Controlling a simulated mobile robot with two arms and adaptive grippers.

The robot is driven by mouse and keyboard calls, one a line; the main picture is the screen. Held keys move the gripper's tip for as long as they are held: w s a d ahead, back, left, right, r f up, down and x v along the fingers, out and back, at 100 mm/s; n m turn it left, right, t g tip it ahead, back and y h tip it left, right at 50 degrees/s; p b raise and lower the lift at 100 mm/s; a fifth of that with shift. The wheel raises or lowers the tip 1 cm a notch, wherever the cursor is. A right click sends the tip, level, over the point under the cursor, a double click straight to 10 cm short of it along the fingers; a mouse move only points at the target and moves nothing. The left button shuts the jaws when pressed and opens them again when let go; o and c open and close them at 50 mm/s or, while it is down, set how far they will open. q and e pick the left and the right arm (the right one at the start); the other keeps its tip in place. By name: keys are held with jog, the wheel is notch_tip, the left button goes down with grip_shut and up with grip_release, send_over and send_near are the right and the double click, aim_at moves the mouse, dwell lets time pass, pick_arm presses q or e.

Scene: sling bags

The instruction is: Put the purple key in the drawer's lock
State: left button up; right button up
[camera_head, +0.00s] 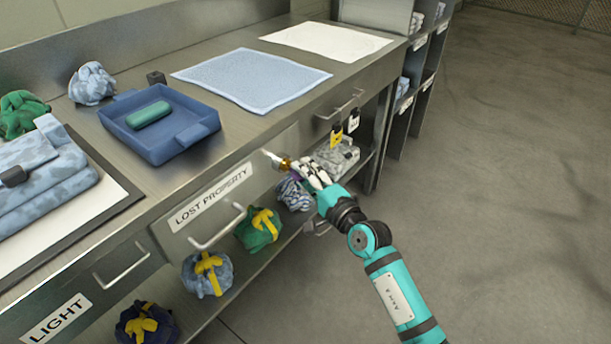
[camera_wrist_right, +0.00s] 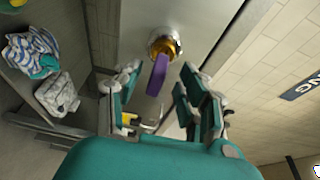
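The purple key (camera_wrist_right: 157,76) shows in the right wrist view with its far end at the round brass lock (camera_wrist_right: 165,45); it looks seated there, though the depth cannot be told. The lock also shows in the head view (camera_head: 283,163), on the front of the drawer (camera_head: 180,238) labelled "LOST PROPERTY". My right gripper (camera_head: 300,172) is just in front of the lock. In the right wrist view its fingers (camera_wrist_right: 160,98) are spread on both sides of the key, with gaps. My left gripper is not in view.
A blue tray (camera_head: 192,138) holding a green case, a light blue mat (camera_head: 250,66) and folded bags lie on the counter. Tied bundles (camera_head: 208,274) sit on the shelf below. Yellow and white tags (camera_head: 337,135) hang right of the lock. The floor at right is clear.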

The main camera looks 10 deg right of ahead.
jog(key=shift+s, duration=0.1)
jog(key=v, duration=1.2)
